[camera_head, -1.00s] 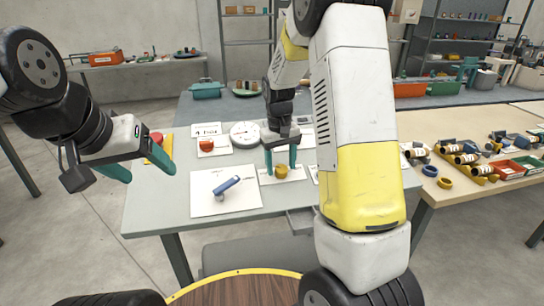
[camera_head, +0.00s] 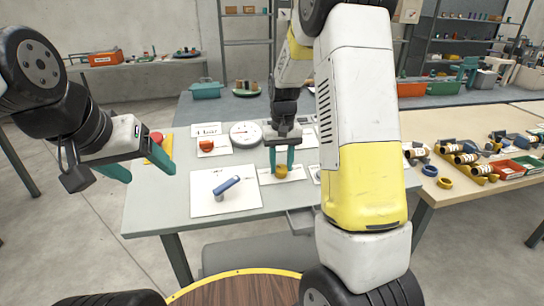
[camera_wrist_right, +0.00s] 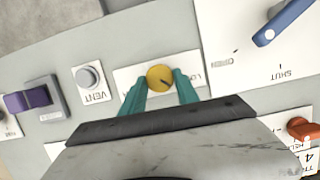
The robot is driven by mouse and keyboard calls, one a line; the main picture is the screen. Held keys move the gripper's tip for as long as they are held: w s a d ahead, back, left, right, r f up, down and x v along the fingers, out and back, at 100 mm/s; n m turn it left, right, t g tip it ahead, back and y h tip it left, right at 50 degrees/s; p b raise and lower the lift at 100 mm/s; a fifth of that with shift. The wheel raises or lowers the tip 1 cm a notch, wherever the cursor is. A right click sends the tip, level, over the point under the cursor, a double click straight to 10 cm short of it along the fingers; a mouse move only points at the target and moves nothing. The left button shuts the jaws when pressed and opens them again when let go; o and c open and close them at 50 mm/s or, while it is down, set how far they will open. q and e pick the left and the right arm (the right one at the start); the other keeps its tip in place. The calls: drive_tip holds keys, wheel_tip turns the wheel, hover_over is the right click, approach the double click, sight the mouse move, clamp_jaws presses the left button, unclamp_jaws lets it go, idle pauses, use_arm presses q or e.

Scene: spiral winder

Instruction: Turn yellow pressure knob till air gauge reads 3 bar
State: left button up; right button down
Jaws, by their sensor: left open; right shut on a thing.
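The yellow pressure knob (camera_head: 281,171) sits on a white plate on the grey table panel (camera_head: 150,205). My right gripper (camera_head: 282,168) reaches down over it with teal fingers, shut on the knob's two sides. My left gripper (camera_head: 143,170) is open and empty at the table's left edge.
A blue lever (camera_head: 226,185) lies on a white plate marked open and shut. A red-orange knob (camera_head: 206,145) and a red button (camera_head: 156,137) are further left. A vent button (camera_wrist_right: 88,77) and purple switch (camera_wrist_right: 27,99) are beside the yellow knob.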

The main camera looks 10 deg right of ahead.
drive_tip(key=m+y, duration=0.1)
drive_tip(key=m, duration=0.3)
drive_tip(key=shift+d, duration=0.15)
drive_tip(key=shift+d+m+t+y, duration=0.1)
drive_tip(key=shift+m+t+y, duration=0.2)
drive_tip(key=shift+m, duration=0.7)
drive_tip(key=shift+d+m+t+y, duration=0.1)
drive_tip(key=shift+m+y, duration=0.3)
drive_tip(key=shift+m, duration=0.6)
drive_tip(key=c, duration=0.9)
unclamp_jaws()
drive_tip(key=shift+s, duration=0.1)
drive_tip(key=v, duration=0.7)
drive_tip(key=shift+r, duration=0.4)
